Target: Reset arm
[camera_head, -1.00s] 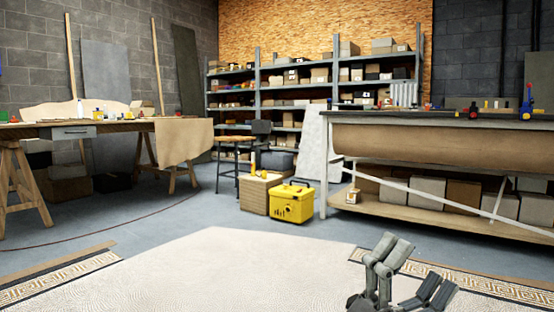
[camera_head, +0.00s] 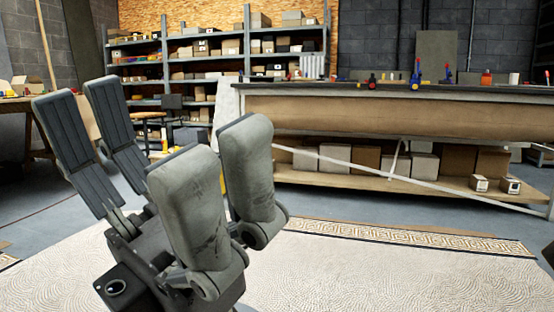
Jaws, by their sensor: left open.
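My left gripper (camera_head: 150,140) stands large and close in the left half of the head view, fingers pointing up. Its dark ribbed finger pads on the left and its grey worn fingers on the right are spread wide apart. Nothing is held between them. It is in the air above the pale mosaic floor panel (camera_head: 380,275) and touches nothing that I can see. My right gripper does not show.
A long workbench (camera_head: 400,92) with tools on top and boxes on its lower shelf (camera_head: 400,186) spans the right. Shelving (camera_head: 248,55) stands at the back. A wooden table (camera_head: 15,105) is at the far left. My gripper hides part of the middle.

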